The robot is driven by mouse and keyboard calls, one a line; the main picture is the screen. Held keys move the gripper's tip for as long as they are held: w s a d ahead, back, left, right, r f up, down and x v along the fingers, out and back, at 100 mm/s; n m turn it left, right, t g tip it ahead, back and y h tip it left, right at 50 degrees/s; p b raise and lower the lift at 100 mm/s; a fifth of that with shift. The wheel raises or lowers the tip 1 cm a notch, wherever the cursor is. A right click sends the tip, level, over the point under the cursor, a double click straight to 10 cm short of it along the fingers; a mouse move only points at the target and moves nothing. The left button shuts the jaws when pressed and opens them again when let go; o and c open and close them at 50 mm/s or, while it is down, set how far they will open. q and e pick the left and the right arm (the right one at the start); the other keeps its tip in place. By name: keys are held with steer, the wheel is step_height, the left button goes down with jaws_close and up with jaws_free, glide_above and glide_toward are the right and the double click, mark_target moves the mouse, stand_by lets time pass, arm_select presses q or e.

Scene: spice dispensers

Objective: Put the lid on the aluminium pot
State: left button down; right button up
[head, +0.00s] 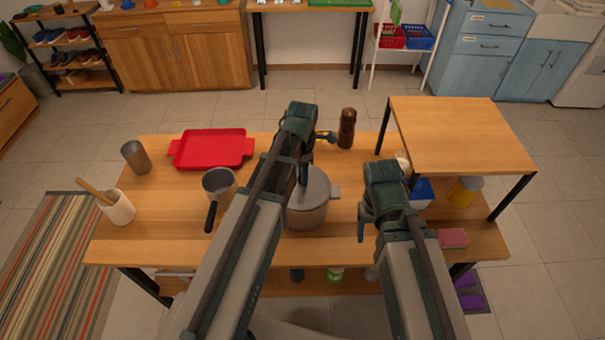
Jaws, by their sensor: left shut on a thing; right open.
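The aluminium pot (307,218) stands near the middle of the wooden table. Its grey lid (318,184) is over the pot's mouth. I cannot tell whether it rests on the rim or is held just above it. My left gripper (304,178) points down at the lid's middle and is shut on it; the arm hides the lid's knob and the pot's left side. My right gripper (378,232) is open and empty, to the right of the pot, over the table's front part.
A saucepan (219,184) with a black handle stands left of the pot, a red tray (212,149) behind it. A pepper mill (346,128) stands behind right. A utensil crock (117,208) and grey canister (135,157) are at left. A raised wooden shelf (455,135) covers the right side.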

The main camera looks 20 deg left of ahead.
arm_select(q)
steer(key=shift+f+b, duration=0.45)
steer(key=shift+b, duration=0.05)
jaws_free()
stand_by(0.6)
steer(key=shift+r, duration=0.1)
step_height(320, 180, up, 7)
steer(key=p, duration=0.7)
stand_by(0.5)
